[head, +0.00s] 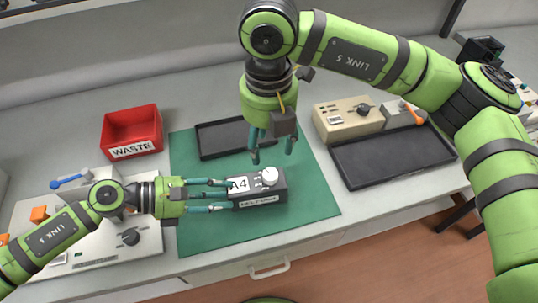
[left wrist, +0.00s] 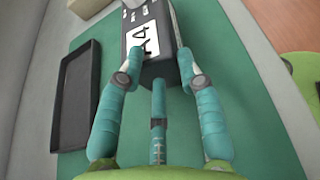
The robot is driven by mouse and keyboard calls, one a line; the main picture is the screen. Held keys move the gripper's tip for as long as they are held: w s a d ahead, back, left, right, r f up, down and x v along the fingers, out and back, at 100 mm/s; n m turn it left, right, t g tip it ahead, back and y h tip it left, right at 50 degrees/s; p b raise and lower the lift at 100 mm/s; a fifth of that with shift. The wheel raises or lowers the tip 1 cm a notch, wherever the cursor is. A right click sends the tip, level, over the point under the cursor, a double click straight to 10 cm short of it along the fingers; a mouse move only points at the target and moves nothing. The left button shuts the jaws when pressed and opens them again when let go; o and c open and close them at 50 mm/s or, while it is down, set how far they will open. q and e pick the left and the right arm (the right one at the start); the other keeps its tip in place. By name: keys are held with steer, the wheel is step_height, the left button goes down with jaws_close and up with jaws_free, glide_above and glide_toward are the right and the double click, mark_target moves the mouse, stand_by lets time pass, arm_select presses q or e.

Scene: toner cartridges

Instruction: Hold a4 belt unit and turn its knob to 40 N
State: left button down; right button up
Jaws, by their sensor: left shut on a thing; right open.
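The A4 belt unit (head: 261,199) is a dark grey box on the green mat (head: 310,212), with a white A4 label and a white knob (head: 269,176) on top. My left gripper (head: 228,189) is shut on its left end. In the left wrist view the fingers hold the near end of the belt unit (left wrist: 157,72); the knob is not clear there. My right gripper (head: 271,152) is open and empty, pointing down above and behind the unit, apart from the knob. The knob's setting is too small to read.
A black tray (head: 205,151) lies on the mat behind the unit. A red WASTE bin (head: 132,132) stands back left. A larger black tray (head: 394,175) and a beige device (head: 347,118) are at right. A white panel with a dial (head: 110,255) is at left.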

arm_select(q)
steer(key=shift+s+a+f, duration=0.15)
steer(key=shift+s+f, duration=0.05)
steer(key=shift+f, duration=0.35)
arm_select(e)
steer(key=shift+r, duration=0.75)
arm_select(q)
steer(key=c, duration=0.8)
jaws_free()
steer(key=shift+o, duration=0.3)
steer(key=shift+w+r, duration=0.1)
steer(key=shift+w, duration=0.25)
arm_select(e)
steer(key=shift+w+f, duration=0.15)
steer(key=shift+w, duration=0.15)
arm_select(q)
steer(key=shift+r, duration=0.15)
steer(key=v, duration=0.9)
steer(key=shift+s+a, duration=0.2)
steer(key=shift+a, duration=0.1)
steer(key=shift+v, duration=1.05)
arm_select(e)
steer(key=shift+s, duration=0.1)
arm_select(q)
steer(key=shift+w+r, duration=0.1)
steer(key=shift+r, duration=0.05)
